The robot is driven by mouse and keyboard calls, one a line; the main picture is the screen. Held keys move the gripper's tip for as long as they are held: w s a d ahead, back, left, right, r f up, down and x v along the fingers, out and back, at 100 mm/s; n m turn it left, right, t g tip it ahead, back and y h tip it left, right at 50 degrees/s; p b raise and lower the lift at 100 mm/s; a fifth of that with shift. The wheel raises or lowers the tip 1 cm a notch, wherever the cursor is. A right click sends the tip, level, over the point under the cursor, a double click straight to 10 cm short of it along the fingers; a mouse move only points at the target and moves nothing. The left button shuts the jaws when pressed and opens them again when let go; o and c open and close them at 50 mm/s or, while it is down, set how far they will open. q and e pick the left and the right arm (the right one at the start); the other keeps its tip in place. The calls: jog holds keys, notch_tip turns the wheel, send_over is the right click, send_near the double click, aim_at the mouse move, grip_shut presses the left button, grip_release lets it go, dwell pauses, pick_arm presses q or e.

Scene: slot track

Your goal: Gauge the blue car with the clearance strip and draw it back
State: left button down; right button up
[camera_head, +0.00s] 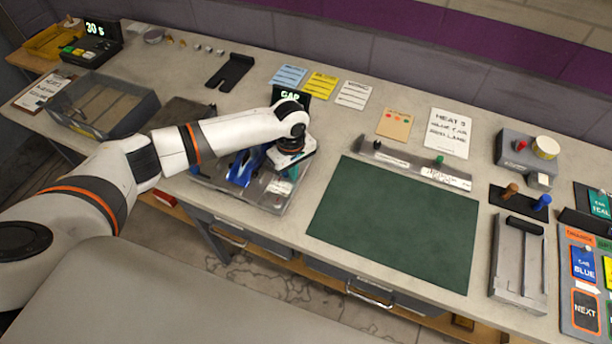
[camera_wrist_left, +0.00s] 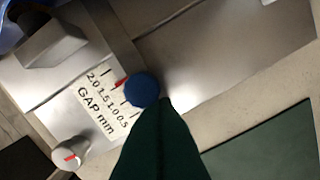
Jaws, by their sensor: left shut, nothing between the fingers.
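The blue car (camera_head: 243,168) sits on a grey metal gauge fixture (camera_head: 272,203), partly hidden by my arm. A sliver of blue shows at the upper left corner of the left wrist view. My left gripper (camera_head: 291,172) is over the right part of the fixture, shut and empty. In the left wrist view its green fingertips (camera_wrist_left: 166,104) are together beside a round blue knob (camera_wrist_left: 141,90); I cannot tell whether they touch. The knob is at the end of a grey bar (camera_wrist_left: 113,38), by a "GAP mm" scale (camera_wrist_left: 98,109) with a red pointer. I cannot pick out the clearance strip for certain.
A dark green mat (camera_head: 395,222) lies clear to the right of the fixture. A grey open bin (camera_head: 103,105) stands at the left. Cards (camera_head: 322,86) lie behind the fixture.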

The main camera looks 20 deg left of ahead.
pick_arm(q)
jog(key=shift+a, duration=0.7)
dwell(0.9)
jog(key=shift+d+p, duration=0.1)
jog(key=shift+p, duration=0.3)
jog(key=shift+d+p, duration=0.3)
jog(key=shift+p, duration=0.1)
notch_tip(320, 180, up, 6)
jog(key=p, duration=0.6)
jog(key=shift+f, duration=0.25)
notch_tip(320, 180, up, 2)
jog(key=shift+r+p, duration=0.25)
jog(key=shift+p, duration=0.65)
